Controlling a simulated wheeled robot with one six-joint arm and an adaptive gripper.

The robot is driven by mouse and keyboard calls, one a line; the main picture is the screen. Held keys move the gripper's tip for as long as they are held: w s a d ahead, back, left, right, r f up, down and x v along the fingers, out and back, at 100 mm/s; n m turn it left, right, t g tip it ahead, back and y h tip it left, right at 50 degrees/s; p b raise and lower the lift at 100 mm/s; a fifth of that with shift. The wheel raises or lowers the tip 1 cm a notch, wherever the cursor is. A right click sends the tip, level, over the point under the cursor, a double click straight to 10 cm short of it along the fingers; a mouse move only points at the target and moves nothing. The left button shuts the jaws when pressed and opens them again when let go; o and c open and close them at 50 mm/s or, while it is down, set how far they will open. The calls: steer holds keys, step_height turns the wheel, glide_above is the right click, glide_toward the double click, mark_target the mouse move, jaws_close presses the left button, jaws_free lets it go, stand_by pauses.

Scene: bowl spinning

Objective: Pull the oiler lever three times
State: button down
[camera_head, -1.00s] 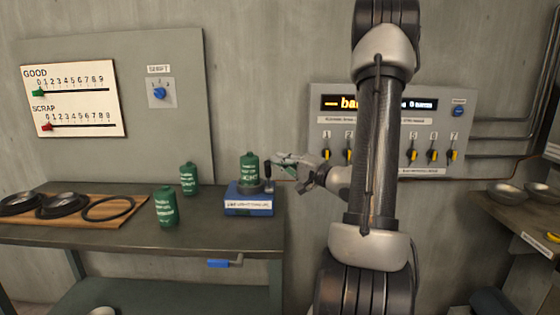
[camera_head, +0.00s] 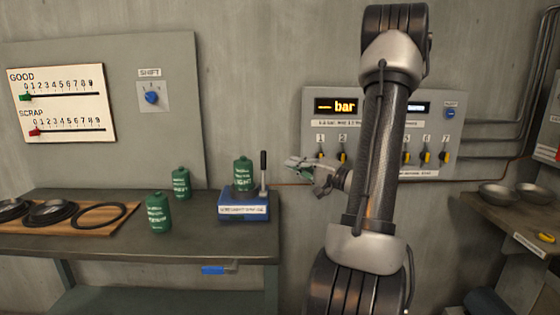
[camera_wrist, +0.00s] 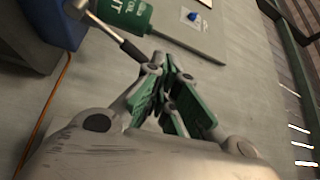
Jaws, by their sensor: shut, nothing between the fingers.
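The oiler (camera_head: 244,207) is a blue box on the bench with a green bottle marked LIGHT (camera_head: 242,174) on top. Its lever (camera_head: 263,172), a pale rod with a black handle, stands upright at the box's right side. My gripper (camera_head: 290,162) is just right of the lever at about handle height, shut and empty. In the wrist view the green-padded fingers (camera_wrist: 172,78) come together, and the lever's black handle (camera_wrist: 132,50) ends beside the left finger. I cannot tell whether they touch.
Two more green bottles (camera_head: 158,213) (camera_head: 180,183) stand left of the oiler. A wooden board (camera_head: 72,226) with dark rings lies further left. A control panel (camera_head: 378,130) is on the wall behind my arm. Bowls (camera_head: 496,194) sit on a right-hand shelf.

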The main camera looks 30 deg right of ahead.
steer(key=v, duration=0.3)
steer(key=shift+s+d+f, duration=0.15)
steer(key=shift+d+f, duration=0.1)
steer(key=shift+f, duration=0.1)
stand_by(0.5)
